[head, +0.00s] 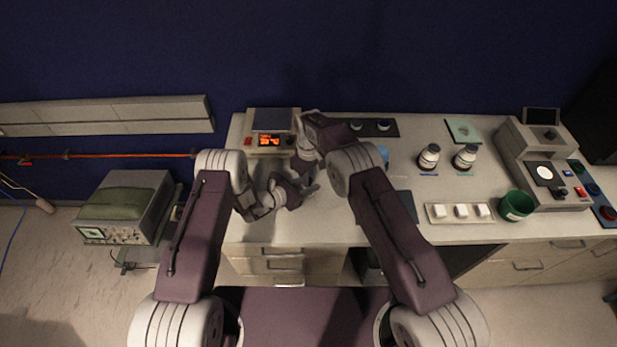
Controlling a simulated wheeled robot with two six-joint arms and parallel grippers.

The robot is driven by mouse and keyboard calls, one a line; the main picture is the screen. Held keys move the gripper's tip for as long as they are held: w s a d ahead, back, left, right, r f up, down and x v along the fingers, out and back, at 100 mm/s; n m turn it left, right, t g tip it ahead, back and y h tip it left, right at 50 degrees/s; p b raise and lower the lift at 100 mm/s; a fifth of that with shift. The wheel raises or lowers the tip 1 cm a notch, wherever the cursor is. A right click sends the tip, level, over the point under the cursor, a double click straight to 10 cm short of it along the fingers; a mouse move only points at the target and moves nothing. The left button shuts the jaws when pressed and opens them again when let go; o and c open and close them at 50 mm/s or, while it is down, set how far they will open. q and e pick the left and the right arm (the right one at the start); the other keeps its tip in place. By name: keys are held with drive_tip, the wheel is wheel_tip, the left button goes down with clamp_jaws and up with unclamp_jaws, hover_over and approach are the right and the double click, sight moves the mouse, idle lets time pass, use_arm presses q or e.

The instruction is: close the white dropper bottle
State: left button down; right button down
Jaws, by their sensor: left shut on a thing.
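I cannot pick out the white dropper bottle for certain. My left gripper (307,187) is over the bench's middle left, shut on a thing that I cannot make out. My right gripper (306,122) is further back, beside the device with the orange display; its fingers are too small and dark to read. Two small round pieces (356,125) (384,125) lie on a dark mat (393,132) at the back.
A display device (272,139) stands at the back left. A white-block rack (459,219), a green cup (516,205) and a grey instrument (515,150) occupy the right side. A pale green pad (463,130) lies at the back. Bench (320,228) is clear near the front left.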

idle(0.5)
drive_tip(key=m, duration=0.3)
drive_tip(key=c, duration=1.3)
unclamp_jaws()
drive_tip(key=shift+o, duration=0.2)
drive_tip(key=shift+r, duration=0.1)
wheel_tip(320, 180, up, 4)
drive_tip(key=shift+r, duration=0.2)
